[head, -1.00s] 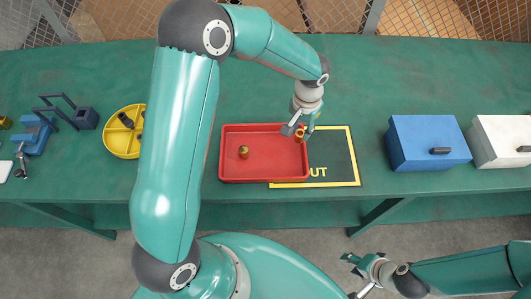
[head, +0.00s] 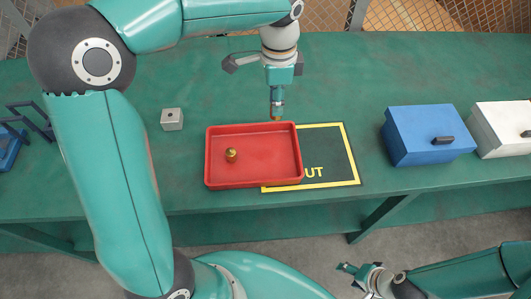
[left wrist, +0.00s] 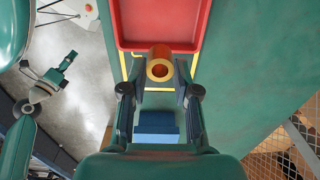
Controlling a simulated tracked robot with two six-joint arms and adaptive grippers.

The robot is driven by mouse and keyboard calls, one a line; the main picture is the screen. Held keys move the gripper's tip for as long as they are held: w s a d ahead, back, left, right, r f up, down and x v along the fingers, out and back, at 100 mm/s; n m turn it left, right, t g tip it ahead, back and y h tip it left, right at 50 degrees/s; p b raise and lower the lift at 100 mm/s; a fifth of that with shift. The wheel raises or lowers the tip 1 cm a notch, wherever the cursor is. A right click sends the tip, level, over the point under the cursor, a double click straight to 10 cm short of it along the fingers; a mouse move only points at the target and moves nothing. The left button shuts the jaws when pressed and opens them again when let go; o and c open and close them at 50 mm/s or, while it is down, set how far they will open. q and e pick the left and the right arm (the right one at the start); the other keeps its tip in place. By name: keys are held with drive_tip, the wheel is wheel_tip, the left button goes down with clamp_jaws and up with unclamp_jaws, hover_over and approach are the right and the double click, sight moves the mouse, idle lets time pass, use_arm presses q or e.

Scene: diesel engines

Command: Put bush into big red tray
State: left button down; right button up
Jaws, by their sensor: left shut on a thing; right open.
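The big red tray (head: 252,184) lies on the green bench and shows at the top of the left wrist view (left wrist: 122,46). My left gripper (head: 277,101) is shut on a small brass-coloured bush (head: 277,112), at the tray's far edge in the head view. In the left wrist view the hollow bush (left wrist: 160,66) stands between the fingertips and overlaps the tray's rim. I cannot tell its exact height. A second small brass-coloured part (head: 231,155) sits inside the tray at left. My right gripper (head: 358,272) is open and empty in front of the bench.
The tray overlaps a yellow-framed dark mat (head: 335,160) marked "UT". A grey metal block (head: 172,119) stands left of the tray. A blue box (head: 425,138) and a white box (head: 502,130) stand at right. My left arm covers much of the left bench.

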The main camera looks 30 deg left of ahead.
sight(276, 118)
use_arm(q)
wheel_tip(276, 118, down, 18)
drive_tip(key=shift+f+b, duration=0.25)
drive_tip(key=shift+b, duration=0.2)
drive_tip(key=shift+f, duration=0.15)
drive_tip(key=c, duration=0.9)
unclamp_jaws()
drive_tip(key=shift+o, duration=0.2)
drive_tip(key=shift+r, duration=0.3)
wheel_tip(276, 118, up, 12)
drive_tip(key=shift+f+p, duration=0.1)
drive_tip(key=shift+p, duration=0.2)
